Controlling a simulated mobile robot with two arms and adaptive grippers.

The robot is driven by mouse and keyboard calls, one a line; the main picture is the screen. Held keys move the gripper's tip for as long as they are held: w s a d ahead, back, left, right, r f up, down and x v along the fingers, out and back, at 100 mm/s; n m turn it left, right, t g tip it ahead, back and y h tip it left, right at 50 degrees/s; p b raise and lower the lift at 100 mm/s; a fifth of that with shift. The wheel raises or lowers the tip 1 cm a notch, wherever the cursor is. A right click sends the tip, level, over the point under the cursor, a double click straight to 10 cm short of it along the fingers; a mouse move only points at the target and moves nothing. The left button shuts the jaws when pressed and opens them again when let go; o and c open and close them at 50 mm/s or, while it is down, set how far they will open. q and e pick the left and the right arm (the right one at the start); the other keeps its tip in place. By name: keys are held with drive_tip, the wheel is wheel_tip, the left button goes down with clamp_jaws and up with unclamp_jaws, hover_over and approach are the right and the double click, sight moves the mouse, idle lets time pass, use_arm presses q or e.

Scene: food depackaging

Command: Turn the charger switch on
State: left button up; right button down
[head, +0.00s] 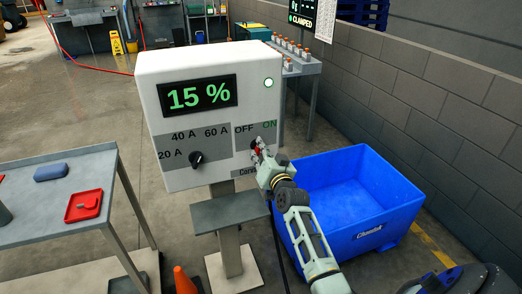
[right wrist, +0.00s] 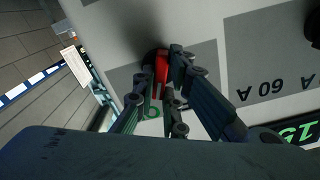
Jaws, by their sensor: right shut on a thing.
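The charger (head: 180,120) is a white box on a stand, with a green display reading 15 %. Its switch (head: 257,146) sits on the right of the panel between the OFF and ON labels; ON is lettered green and a round green light is lit above it. My right gripper (head: 262,156) is at the switch. In the right wrist view the red switch handle (right wrist: 162,70) is between the fingers of the right gripper (right wrist: 165,85), which are shut on it. The fingers partly hide the handle. My left gripper is not in view.
A dial (head: 196,158) marked 20 A, 40 A and 60 A sits left of the switch. A blue crate (head: 395,222) stands right of the charger. A grey table (head: 50,232) with a red tray (head: 84,206) is at left. An orange cone (head: 184,280) stands in front.

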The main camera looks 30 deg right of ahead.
drive_tip(key=shift+m, duration=0.6)
drive_tip(key=c, duration=1.8)
unclamp_jaws()
drive_tip(key=v, duration=1.2)
